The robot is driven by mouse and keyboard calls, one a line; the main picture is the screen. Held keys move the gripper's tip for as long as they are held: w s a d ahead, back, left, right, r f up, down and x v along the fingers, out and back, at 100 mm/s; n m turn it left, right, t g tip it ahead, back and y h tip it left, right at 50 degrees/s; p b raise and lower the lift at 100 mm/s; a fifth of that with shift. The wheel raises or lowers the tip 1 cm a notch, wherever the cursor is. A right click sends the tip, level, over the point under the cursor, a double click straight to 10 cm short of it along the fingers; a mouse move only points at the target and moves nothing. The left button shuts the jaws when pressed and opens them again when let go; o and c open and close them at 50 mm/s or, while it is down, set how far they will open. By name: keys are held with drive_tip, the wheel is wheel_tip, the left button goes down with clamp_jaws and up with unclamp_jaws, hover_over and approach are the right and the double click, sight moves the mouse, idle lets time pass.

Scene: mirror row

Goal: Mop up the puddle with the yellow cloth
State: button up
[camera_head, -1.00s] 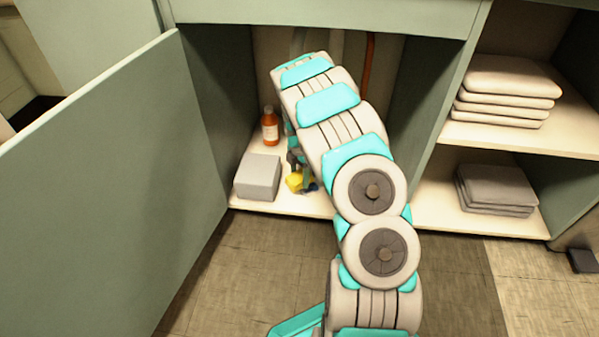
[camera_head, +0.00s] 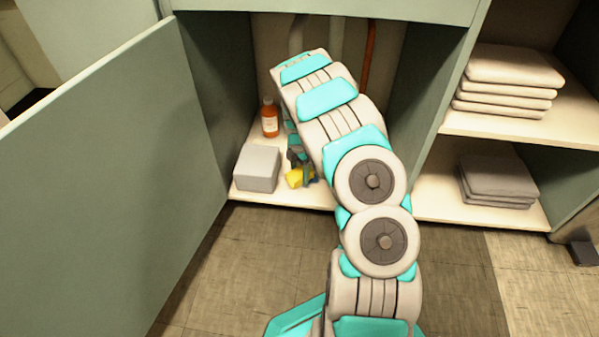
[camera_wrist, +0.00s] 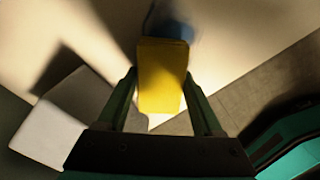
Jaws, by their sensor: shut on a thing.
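The yellow cloth (camera_head: 299,177) is in my gripper at the front of the open cabinet's floor, right of the grey box. In the wrist view the cloth (camera_wrist: 162,85) is a yellow block between the two fingers, and my gripper (camera_wrist: 160,76) is shut on it. A dark blue patch (camera_wrist: 170,22), which may be the puddle, shows on the pale cabinet floor just beyond the cloth. I cannot tell whether the cloth touches it. In the head view my arm hides most of the gripper and the floor behind it.
A grey box (camera_head: 257,168) stands close left of the cloth, with an orange bottle (camera_head: 269,119) behind it. The open door (camera_head: 110,180) fills the left. Pipes (camera_head: 369,60) run at the back. Folded towels (camera_head: 508,75) lie on shelves at right.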

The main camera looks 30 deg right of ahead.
drive_tip(key=shift+f, duration=0.95)
drive_tip(key=shift+d, duration=0.1)
